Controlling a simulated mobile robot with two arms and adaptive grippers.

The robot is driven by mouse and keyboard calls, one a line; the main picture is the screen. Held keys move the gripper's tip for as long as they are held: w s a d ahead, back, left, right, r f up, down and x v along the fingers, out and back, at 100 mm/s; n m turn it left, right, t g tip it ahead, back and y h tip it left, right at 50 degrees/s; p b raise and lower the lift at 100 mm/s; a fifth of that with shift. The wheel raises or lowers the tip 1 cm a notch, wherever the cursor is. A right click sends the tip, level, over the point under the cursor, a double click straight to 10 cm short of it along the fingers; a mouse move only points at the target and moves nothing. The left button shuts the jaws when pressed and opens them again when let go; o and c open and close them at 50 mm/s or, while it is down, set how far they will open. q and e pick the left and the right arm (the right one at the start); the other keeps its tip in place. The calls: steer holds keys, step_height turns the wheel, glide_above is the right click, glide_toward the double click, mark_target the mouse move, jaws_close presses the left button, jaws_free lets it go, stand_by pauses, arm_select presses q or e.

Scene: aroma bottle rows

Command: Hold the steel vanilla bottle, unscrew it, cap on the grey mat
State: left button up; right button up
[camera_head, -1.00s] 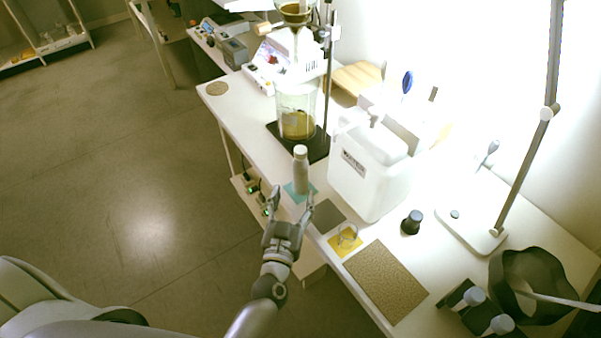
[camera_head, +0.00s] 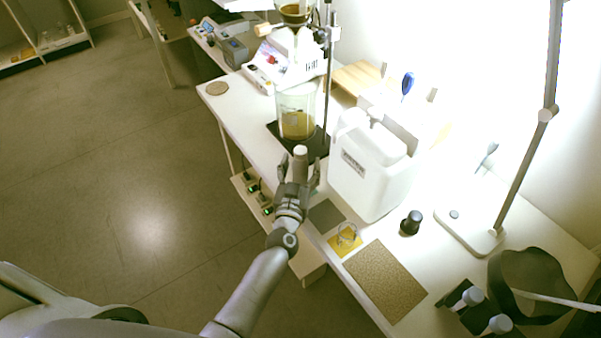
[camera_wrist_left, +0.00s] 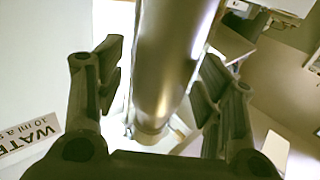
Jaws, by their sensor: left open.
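The steel bottle (camera_head: 300,157) stands upright on the bench, its pale cap showing above my left gripper. My left gripper (camera_head: 298,172) is open, with its fingers on either side of the bottle. In the left wrist view the steel bottle (camera_wrist_left: 168,60) rises between the two open fingers (camera_wrist_left: 155,85), with gaps visible on both sides. The teal mat under the bottle is mostly hidden by the gripper. The grey mat (camera_head: 326,215) lies bare on the bench, just right of the gripper. My right gripper is not in view.
A large white canister (camera_head: 366,175) stands close right of the bottle. A glass beaker of yellow liquid (camera_head: 297,115) on a black stand base is behind it. A yellow mat (camera_head: 344,241) with a small glass piece, a brown mat (camera_head: 384,281) and a dark-bodied bottle (camera_head: 411,223) are nearer.

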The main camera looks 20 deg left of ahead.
arm_select(q)
steer(key=shift+c, duration=0.9)
steer(key=shift+r, duration=0.1)
steer(key=c, duration=1.2)
